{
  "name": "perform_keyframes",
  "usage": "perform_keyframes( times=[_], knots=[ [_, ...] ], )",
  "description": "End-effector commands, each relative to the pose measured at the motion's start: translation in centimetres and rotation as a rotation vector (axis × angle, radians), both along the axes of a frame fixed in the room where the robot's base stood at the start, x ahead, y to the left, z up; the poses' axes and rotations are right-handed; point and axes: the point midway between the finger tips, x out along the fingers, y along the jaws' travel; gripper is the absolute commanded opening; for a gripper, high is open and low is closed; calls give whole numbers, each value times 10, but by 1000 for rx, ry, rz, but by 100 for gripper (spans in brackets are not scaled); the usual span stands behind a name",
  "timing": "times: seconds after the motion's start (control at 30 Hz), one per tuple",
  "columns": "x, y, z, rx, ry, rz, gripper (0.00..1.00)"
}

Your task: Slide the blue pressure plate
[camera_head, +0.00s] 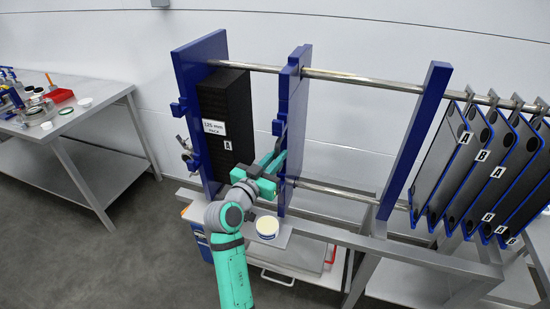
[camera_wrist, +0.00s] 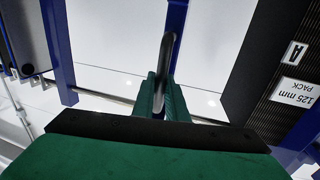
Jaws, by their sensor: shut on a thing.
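The blue pressure plate (camera_head: 293,100) stands upright on the two rails, just right of the black plate pack (camera_head: 226,115) labelled "125 mm pack". In the wrist view the pressure plate (camera_wrist: 177,16) shows nearly edge-on at the top. My gripper (camera_head: 281,152) is at the front edge of the plate, about mid-height. In the wrist view my green fingers (camera_wrist: 166,88) are shut on a grey bar-shaped handle (camera_wrist: 167,50) in front of the plate. A gap shows between the pack and the pressure plate.
A fixed blue end plate (camera_head: 203,130) stands left of the pack. The rails (camera_head: 365,82) run bare to a blue post (camera_head: 417,140). Several hanging plates (camera_head: 485,160) are further right. A white tub (camera_head: 267,227) sits on the bench below my gripper. A table (camera_head: 85,120) stands left.

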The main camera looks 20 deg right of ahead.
Motion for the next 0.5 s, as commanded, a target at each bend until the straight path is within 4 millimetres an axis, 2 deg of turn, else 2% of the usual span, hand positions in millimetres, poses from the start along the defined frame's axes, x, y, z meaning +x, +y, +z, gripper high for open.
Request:
perform_keyframes(
  times=[0.23,0.27,0.3,0.33,0.5],
  knots=[
    [0,0,-1,0,1,2,0],
    [0,0,-1,0,1,1,17],
    [0,0,-1,0,1,1,27],
    [0,0,-1,0,1,1,31],
    [0,0,0,1,1,1,31]
  ],
)
